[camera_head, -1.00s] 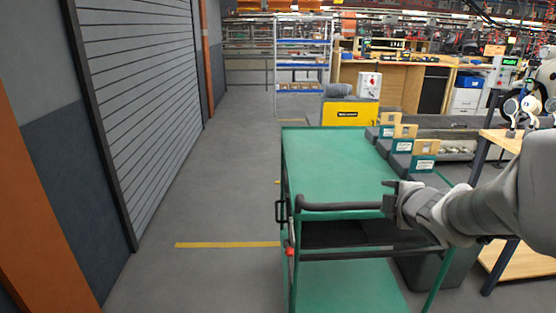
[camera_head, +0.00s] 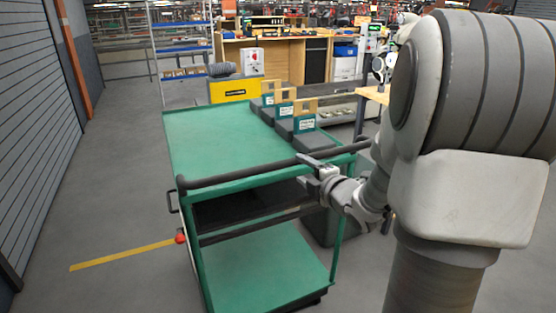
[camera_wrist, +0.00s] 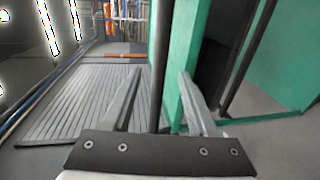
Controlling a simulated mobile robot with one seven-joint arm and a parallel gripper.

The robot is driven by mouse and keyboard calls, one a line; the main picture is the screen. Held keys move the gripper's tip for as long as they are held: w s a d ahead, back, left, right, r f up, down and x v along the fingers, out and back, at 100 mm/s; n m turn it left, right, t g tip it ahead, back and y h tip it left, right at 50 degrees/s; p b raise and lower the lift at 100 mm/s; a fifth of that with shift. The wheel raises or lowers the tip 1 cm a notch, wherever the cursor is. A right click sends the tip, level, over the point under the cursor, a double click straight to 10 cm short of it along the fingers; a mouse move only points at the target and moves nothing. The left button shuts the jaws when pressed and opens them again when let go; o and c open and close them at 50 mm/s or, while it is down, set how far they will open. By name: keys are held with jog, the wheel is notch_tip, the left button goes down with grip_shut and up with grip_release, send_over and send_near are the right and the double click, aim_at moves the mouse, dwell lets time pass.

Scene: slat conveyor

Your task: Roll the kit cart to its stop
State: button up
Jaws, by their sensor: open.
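The green kit cart (camera_head: 225,145) stands ahead of me in the head view, with a flat top and a lower shelf (camera_head: 265,275). A dark push handle (camera_head: 250,172) runs along its near edge. My gripper (camera_head: 312,170) is at the right part of this handle. In the wrist view my gripper (camera_wrist: 158,100) has its two fingers apart, with the dark bar (camera_wrist: 158,65) between them; I cannot tell if either finger touches it. A green cart post (camera_wrist: 188,50) is close to the right finger. No clear stop for the cart can be made out.
A yellow floor line (camera_head: 122,255) lies left of the cart. Several labelled bins (camera_head: 303,128) stand along its right edge. A shutter wall (camera_head: 35,130) is on the left; the floor between is clear.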

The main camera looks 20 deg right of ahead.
jog(key=w+f, duration=0.2)
jog(key=w, duration=0.8)
jog(key=shift+a+b, duration=0.15)
jog(key=shift+b, duration=0.2)
jog(key=shift+w, duration=0.1)
grip_shut()
dwell(0.7)
